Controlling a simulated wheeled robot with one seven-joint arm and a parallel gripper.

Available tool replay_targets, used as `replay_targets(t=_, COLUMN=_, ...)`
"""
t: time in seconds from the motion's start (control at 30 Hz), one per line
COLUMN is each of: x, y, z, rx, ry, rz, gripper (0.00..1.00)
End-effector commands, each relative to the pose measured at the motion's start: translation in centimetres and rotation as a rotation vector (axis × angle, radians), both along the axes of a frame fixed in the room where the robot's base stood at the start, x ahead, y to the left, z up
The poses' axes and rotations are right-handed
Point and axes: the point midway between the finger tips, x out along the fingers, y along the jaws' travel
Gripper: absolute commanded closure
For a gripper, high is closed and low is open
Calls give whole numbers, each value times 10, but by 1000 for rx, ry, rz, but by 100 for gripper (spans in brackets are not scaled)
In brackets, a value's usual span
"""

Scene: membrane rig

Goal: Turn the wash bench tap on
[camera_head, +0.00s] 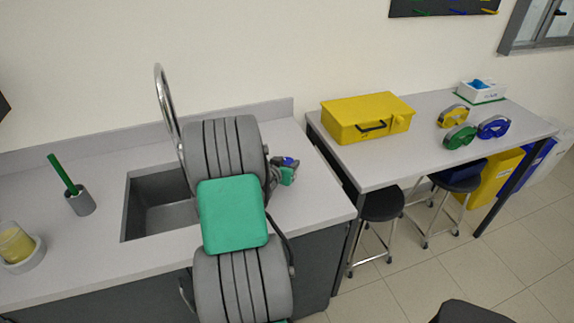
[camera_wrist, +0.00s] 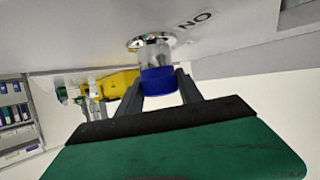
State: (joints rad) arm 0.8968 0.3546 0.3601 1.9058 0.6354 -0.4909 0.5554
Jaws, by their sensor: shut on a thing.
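The wash bench tap has a tall curved chrome spout (camera_head: 163,100) over the sink (camera_head: 160,209), partly hidden behind my arm. In the wrist view, a blue tap knob (camera_wrist: 158,81) stands on a clear stem and a round chrome base (camera_wrist: 151,42). The letters "ON" (camera_wrist: 195,19) are printed beside that base and appear upside down. My gripper (camera_wrist: 160,88) is shut on the knob, with one dark finger on each side. In the head view, my gripper (camera_head: 285,174) is low over the bench, right of the sink, and a little blue shows at it.
A green-handled brush in a grey holder (camera_head: 82,203) and a yellow-filled beaker (camera_head: 15,243) stand left of the sink. A yellow case (camera_head: 368,117) and several goggles (camera_head: 459,136) lie on the side table. Stools (camera_head: 382,205) stand below. The bench's front right corner is clear.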

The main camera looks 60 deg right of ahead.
Motion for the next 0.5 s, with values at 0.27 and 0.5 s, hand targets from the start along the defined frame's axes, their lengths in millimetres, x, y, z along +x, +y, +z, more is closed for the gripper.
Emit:
replay_targets(t=0.27, x=-5, y=-2, z=3, rx=-2, ry=-1, rz=202, gripper=97)
replay_targets(t=0.5, x=-3, y=-1, z=1, rx=-1, ry=-1, rz=325, gripper=97)
